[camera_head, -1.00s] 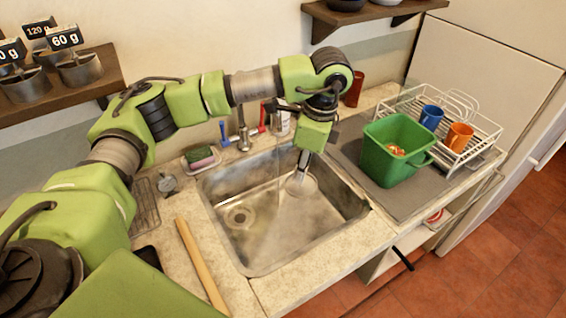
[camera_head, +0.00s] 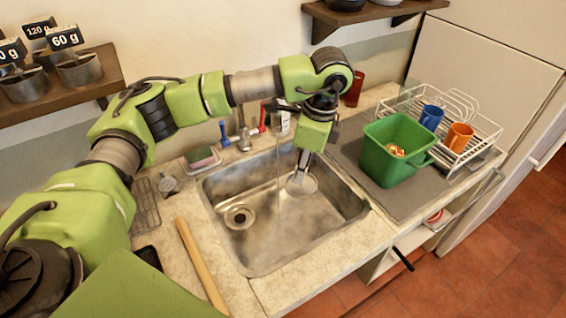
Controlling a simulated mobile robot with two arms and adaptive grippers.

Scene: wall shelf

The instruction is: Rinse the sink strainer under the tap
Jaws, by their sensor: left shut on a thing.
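The sink strainer (camera_head: 302,184) is a round, pale grey disc inside the steel sink (camera_head: 268,262), in its right half. My left gripper (camera_head: 302,164) points down over the sink and is shut on the strainer near its upper edge. The tap (camera_head: 242,130) stands at the sink's back rim between a red and a blue handle. A thin stream of water (camera_head: 278,185) falls into the sink, left of the strainer and apart from it in this view. The drain hole (camera_head: 239,215) is open at the sink's left. My right gripper is not in view.
A green bucket (camera_head: 379,164) with scraps and a white dish rack (camera_head: 478,150) with blue and orange cups stand right of the sink. A sponge (camera_head: 202,158), a small dial (camera_head: 167,185) and a wooden rod (camera_head: 201,268) lie to its left. Wall shelves hang above.

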